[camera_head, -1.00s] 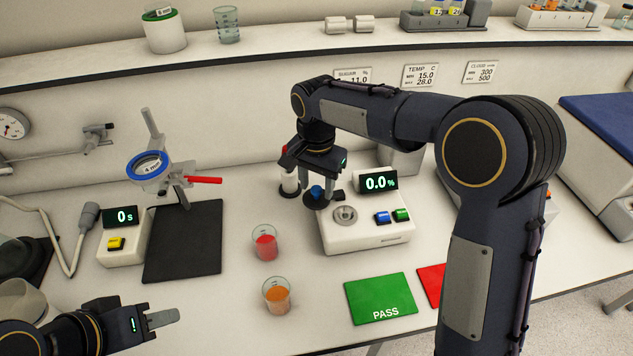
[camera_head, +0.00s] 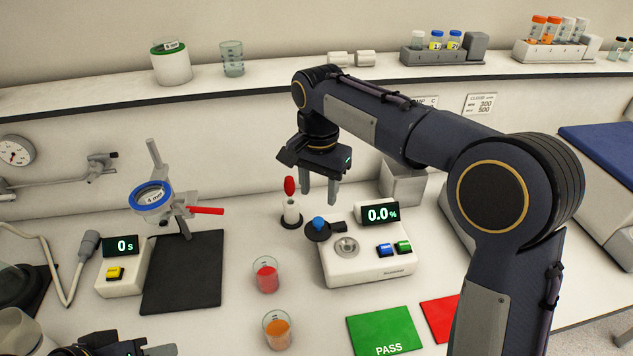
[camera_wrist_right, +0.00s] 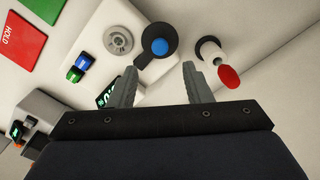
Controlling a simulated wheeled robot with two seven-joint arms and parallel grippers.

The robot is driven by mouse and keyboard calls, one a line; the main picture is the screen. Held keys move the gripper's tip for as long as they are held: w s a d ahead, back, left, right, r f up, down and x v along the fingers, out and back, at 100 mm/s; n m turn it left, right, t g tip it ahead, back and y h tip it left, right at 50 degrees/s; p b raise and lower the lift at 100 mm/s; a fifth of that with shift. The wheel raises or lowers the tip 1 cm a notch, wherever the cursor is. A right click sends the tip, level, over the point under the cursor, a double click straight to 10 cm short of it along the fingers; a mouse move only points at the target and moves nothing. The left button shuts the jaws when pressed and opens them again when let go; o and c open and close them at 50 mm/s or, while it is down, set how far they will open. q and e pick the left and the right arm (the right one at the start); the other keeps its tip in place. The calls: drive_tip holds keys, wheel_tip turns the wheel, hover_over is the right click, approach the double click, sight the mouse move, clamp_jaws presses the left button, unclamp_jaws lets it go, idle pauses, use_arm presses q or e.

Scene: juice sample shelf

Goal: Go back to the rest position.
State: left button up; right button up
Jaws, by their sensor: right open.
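My right gripper (camera_head: 321,199) is open and empty, raised above the counter behind the white meter (camera_head: 366,265). In the right wrist view the two fingers (camera_wrist_right: 158,88) are apart with nothing between them. Below them are the black lid with a blue knob (camera_wrist_right: 159,46) and a dropper with a red bulb (camera_wrist_right: 229,76) standing in a holder. In the head view the red bulb (camera_head: 289,186) is just left of the gripper and the blue knob (camera_head: 319,224) is below it. My left gripper (camera_head: 150,350) is low at the bottom left edge, mostly cut off.
Beakers of red juice (camera_head: 266,274) and orange juice (camera_head: 277,328) stand on the counter. A green PASS mat (camera_head: 384,330) and a red mat (camera_head: 438,312) lie at the front. A ring stand (camera_head: 152,198) and timer (camera_head: 122,265) are left. A shelf (camera_head: 275,79) runs behind.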

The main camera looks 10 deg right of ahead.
drive_tip(key=s+d+r+n+t+y, duration=0.2)
drive_tip(key=s+d+n+y, duration=0.1)
drive_tip(key=s+d, duration=0.8)
drive_tip(key=s+f+n+t, duration=0.1)
drive_tip(key=s+f, duration=0.2)
drive_tip(key=s, duration=0.5)
drive_tip(key=s+d+f+n+t, duration=0.1)
drive_tip(key=s+f, duration=0.3)
drive_tip(key=s, duration=0.4)
drive_tip(key=shift+d+f+n+t+y, duration=0.15)
drive_tip(key=shift+d+n+t+y, duration=0.25)
drive_tip(key=shift+t, duration=0.4)
